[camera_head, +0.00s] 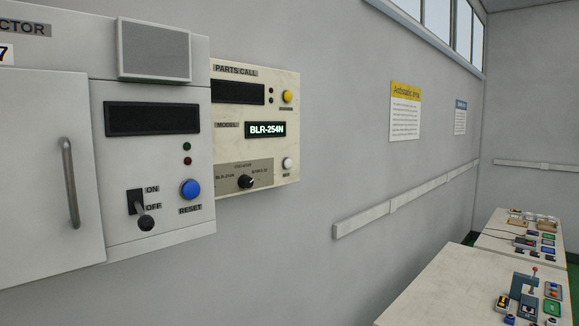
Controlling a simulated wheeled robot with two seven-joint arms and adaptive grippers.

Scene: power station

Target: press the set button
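The cream "PARTS CALL" panel (228,170) hangs on the wall left of centre, partly behind the grey box on the left. A round white button (288,163) sits at its lower right, with a small label below that is too small to read surely. A yellow button (287,96) is at its upper right. The model display (266,129) reads "BLR-254N". A black selector knob (246,181) is at the bottom of the panel. Neither of my grippers is in view.
The grey box has a blue RESET button (190,189), an ON/OFF lever (145,221) and a door handle (70,183). It stands out in front of the panel's left side. A white bench (436,287) with parts is at lower right. The space right of the panel is clear.

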